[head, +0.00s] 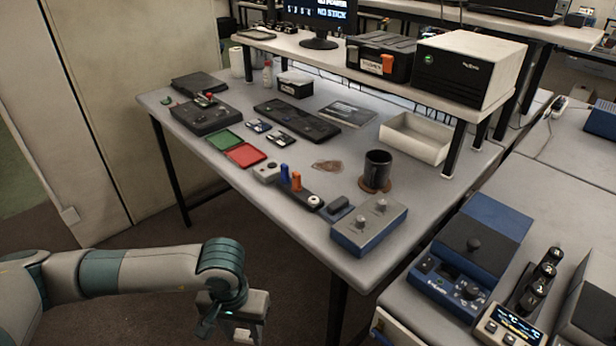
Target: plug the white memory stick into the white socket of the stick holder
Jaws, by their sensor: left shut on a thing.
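My left gripper (240,322) hangs at the bottom of the head view, in front of the table and off its near edge. It points down and is shut on the white memory stick (243,336), of which only a small pale part shows at the fingertips. The stick holder (306,194) is a dark bar near the table's front edge, up and right of the gripper. A blue stick (284,173) and an orange stick (297,181) stand upright in it. Its white socket (314,201) is at the near right end and looks empty. My right gripper is out of view.
Beside the holder are a pale box with a button (266,172), a small dark block (339,207) and a blue-grey box with knobs (369,226). A dark mug (377,170) stands behind. Red (245,155) and green (224,140) trays lie left.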

